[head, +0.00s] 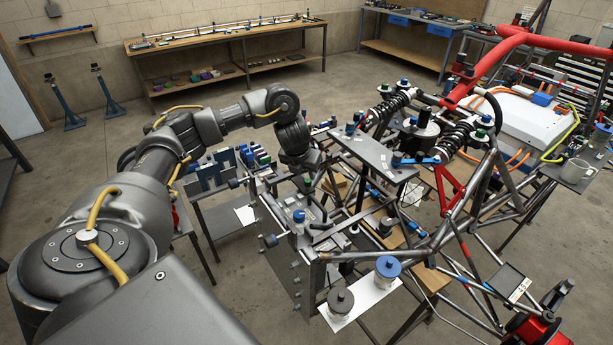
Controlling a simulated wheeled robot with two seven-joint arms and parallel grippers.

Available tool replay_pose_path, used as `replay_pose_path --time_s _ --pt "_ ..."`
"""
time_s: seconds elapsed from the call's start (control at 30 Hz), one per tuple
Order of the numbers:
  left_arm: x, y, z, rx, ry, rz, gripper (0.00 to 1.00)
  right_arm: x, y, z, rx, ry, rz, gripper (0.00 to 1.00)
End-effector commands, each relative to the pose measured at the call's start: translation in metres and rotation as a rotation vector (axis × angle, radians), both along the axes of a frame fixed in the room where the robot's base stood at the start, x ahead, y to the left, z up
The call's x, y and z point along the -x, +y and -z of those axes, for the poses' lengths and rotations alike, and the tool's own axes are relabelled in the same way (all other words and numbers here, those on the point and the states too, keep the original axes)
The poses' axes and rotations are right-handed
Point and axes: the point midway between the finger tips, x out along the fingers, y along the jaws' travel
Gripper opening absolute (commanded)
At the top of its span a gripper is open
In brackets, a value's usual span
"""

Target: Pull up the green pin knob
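Several small green parts show, and I cannot tell which is the pin knob. A green piece (264,158) stands in a row of coloured pieces left of my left gripper. My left gripper (303,168) points down over the left side of the chassis, beside a dark flat plate (372,155). Its fingertips are too small and dark to show whether they are open. My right gripper is not in view.
A blue knob (299,215) stands on the front bracket. A blue-topped jar (387,267) and a grey-topped jar (340,301) stand on a white plate at the front. Red and grey tubes crowd the right side.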

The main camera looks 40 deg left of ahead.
Motion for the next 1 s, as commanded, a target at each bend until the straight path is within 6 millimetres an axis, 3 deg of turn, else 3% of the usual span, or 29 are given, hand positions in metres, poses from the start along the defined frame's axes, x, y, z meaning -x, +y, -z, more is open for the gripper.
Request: replay_pose_path --time_s 0.03,0.3,0.53,1.0 --pt "0.003 0.0 -0.019 -0.004 -0.006 0.001 0.31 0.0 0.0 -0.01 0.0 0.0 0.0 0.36" --pt "0.02 -0.005 -0.056 -0.003 -0.005 0.0 0.31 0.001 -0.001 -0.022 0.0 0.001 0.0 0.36" --pt "0.026 -0.007 -0.065 -0.001 -0.002 -0.002 0.31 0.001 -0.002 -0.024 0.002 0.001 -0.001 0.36" --pt "0.026 -0.007 -0.065 0.0 -0.001 -0.003 0.31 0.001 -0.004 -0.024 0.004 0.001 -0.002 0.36"
